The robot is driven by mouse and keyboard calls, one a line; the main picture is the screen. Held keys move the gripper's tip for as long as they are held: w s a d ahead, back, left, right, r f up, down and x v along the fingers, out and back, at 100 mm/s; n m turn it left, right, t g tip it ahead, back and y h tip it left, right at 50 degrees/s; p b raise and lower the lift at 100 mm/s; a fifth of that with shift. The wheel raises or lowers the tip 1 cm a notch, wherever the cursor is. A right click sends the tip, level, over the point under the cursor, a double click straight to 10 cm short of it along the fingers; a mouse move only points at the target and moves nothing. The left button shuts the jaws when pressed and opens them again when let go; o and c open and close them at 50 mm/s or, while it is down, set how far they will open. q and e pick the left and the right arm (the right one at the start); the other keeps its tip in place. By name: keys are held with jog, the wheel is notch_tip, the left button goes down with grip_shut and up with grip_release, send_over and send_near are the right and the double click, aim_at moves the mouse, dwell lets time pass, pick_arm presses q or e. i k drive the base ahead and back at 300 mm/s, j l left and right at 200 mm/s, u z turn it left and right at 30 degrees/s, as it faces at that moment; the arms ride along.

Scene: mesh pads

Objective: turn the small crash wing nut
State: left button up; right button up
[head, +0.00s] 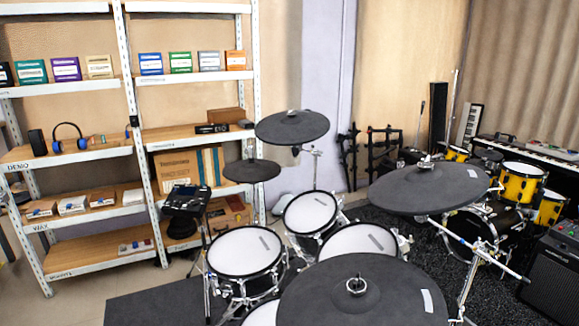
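An electronic drum kit with dark cymbal pads fills the middle and lower right of the head view. A smaller round cymbal pad (300,130) stands high at the back on a chrome stand, with a small fitting (291,114) at its centre. A still smaller pad (251,171) sits lower to its left. Two larger cymbals are nearer: one at the right (400,192) with a centre fitting (428,161), one at the front (320,300) with a round metal fitting (356,285). No label shows which is the small crash. Neither gripper is in view.
White-headed drum pads (243,250) and chrome stands crowd the space between the cymbals. A loaded shelf rack (140,135) stands at the left. Yellow drums (524,184), a keyboard (525,145) and an amplifier (555,270) are at the right. Bare floor (70,300) shows at lower left.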

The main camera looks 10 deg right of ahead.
aim_at(425, 165)
jog(key=l+u, duration=0.15)
jog(key=u, duration=0.4)
jog(key=l+u, duration=0.2)
jog(key=l, duration=0.25)
jog(key=k+l+u, duration=0.2)
jog(key=l, duration=0.3)
jog(key=l+u, duration=0.2)
jog(key=l, duration=0.25)
jog(key=k+l+u, duration=0.2)
jog(key=l, duration=0.2)
jog(key=k+l, duration=0.15)
jog(key=l, duration=0.25)
jog(key=k+l, duration=0.15)
jog(key=l, duration=0.3)
jog(key=k+l, duration=0.15)
jog(key=l, duration=0.25)
jog(key=k+l+u, duration=0.1)
jog(key=l, duration=0.3)
jog(key=k+l, duration=0.25)
jog(key=l, duration=0.15)
jog(key=k+l, duration=0.15)
jog(key=l, duration=0.25)
jog(key=k+l, duration=0.15)
jog(key=l, duration=0.25)
jog(key=k+l, duration=0.2)
jog(key=l, duration=0.2)
jog(key=i+u, duration=0.05)
